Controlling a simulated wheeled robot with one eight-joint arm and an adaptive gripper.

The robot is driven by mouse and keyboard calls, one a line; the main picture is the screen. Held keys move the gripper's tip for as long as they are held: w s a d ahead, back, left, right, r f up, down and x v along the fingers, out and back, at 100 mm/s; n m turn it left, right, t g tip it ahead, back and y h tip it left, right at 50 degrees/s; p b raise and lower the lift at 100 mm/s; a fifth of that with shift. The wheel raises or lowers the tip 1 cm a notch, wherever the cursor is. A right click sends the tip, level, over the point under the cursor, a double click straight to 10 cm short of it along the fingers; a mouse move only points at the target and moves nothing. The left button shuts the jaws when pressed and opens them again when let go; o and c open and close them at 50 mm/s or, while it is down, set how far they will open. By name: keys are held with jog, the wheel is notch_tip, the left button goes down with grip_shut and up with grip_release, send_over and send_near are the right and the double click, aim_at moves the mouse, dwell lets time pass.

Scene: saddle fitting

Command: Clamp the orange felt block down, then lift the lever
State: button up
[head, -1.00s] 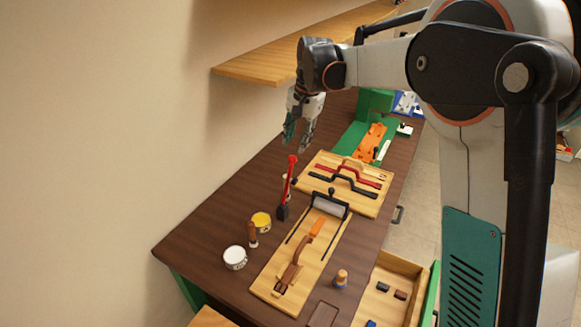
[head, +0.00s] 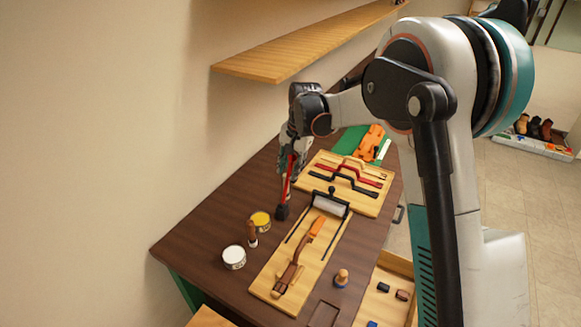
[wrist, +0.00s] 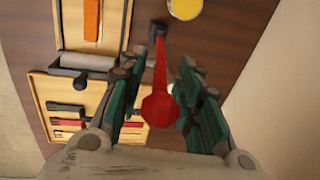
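An orange block (head: 316,226) lies on the long wooden board (head: 268,283), at the end of a brown wooden piece (head: 289,270); it also shows in the wrist view (wrist: 92,20). A black frame with a grey roller (head: 327,206) and a knob stands across the board just beyond it, apart from the block. A red lever (head: 286,186) rises from a black base (head: 281,212) on the table left of the board. My gripper (wrist: 163,62) is open above the lever, its green-padded fingers either side of the red handle (wrist: 160,105), with gaps visible on both sides.
A yellow-topped tin (head: 261,219), a white-topped tin (head: 234,257) and a brown-handled tool (head: 252,236) stand left of the board. A second board (head: 312,165) with black and red handles lies beyond. A wall shelf (head: 290,60) overhangs the back left. An open drawer (head: 375,300) is at the right.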

grip_shut()
